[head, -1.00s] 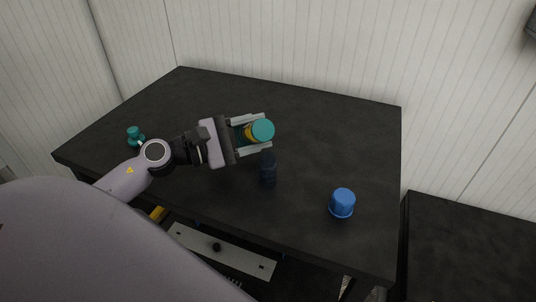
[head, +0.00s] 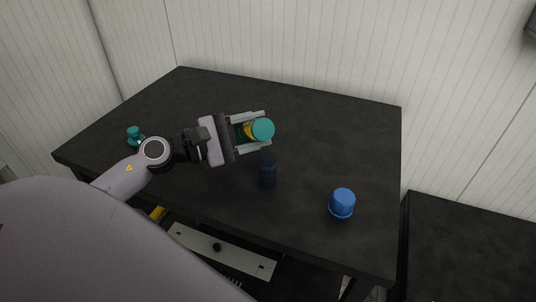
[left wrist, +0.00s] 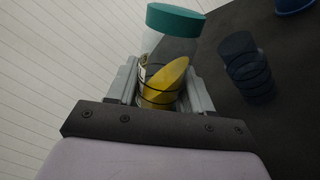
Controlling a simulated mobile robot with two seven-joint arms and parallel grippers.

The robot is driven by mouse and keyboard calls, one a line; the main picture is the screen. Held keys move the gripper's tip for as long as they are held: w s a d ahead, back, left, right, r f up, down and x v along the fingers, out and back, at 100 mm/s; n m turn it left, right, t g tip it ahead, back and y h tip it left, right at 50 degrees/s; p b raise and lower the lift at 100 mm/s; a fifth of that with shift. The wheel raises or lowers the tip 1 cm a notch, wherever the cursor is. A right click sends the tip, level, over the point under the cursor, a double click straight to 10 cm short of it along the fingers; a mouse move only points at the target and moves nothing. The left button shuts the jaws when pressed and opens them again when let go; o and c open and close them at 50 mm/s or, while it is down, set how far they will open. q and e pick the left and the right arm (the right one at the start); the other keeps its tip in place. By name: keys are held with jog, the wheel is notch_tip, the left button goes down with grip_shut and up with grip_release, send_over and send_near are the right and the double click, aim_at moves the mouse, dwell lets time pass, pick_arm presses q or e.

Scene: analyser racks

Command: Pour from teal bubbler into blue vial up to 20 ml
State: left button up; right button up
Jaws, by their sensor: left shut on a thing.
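The teal bubbler (left wrist: 167,65) is a clear bottle with a teal top (head: 263,129) and yellow liquid inside. My left gripper (head: 250,131) is shut on its sides and holds it above the table; the left wrist view also shows the fingers (left wrist: 172,92) on either side of it. The bubbler is tilted, and its liquid surface slants across the bottle. The blue vial (head: 268,172), dark and see-through, stands upright on the table just below the bubbler in the head view. It also shows in the left wrist view (left wrist: 246,70), with no liquid visible in it. My right gripper is out of view.
A bright blue cap-like piece (head: 342,203) stands to the right of the vial. A small teal piece (head: 135,136) stands at the table's left side, near my left arm. The black table (head: 340,130) is clear at the back and right. A pale panelled wall is behind.

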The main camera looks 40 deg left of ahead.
pick_arm(q)
jog(key=shift+w+a+r+m, duration=0.15)
jog(key=shift+r+m, duration=0.45)
jog(key=shift+m, duration=0.4)
dwell(1.7)
jog(key=shift+f+m, duration=0.3)
jog(key=shift+m, duration=0.5)
dwell(1.7)
jog(key=shift+r+m, duration=0.55)
jog(key=shift+m, duration=0.35)
dwell(1.8)
